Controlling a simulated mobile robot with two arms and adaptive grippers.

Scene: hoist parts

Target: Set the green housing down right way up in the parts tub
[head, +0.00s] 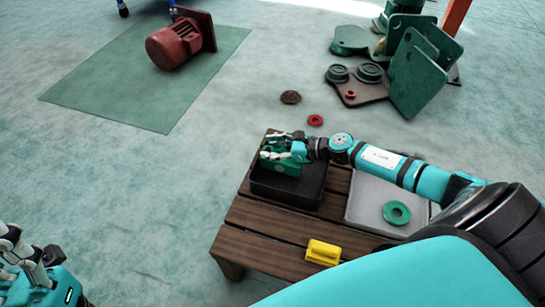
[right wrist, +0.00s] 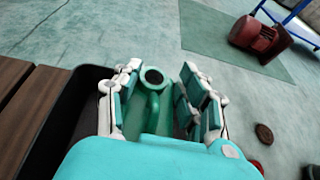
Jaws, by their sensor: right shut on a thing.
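The green housing (head: 287,167) is between the fingers of my right gripper (head: 277,150), at the black parts tub (head: 287,193) on the wooden table. In the right wrist view the housing (right wrist: 142,112) shows a round boss with a dark bore and a curved rib. My right gripper (right wrist: 165,95) is shut on it, with fingers on both sides. The housing's lower part is hidden, so I cannot tell whether it touches the tub floor. The tub's dark wall (right wrist: 82,85) shows left of the gripper. My left gripper (head: 32,262) is at the lower left, partly cut off, away from the table.
A grey tray (head: 365,212) with a green ring (head: 396,212) is right of the tub. A yellow block (head: 322,252) lies on the table (head: 262,243) in front. A red motor (head: 178,42) sits on a green mat (head: 120,95). Green plates (head: 418,75) stand at the back right.

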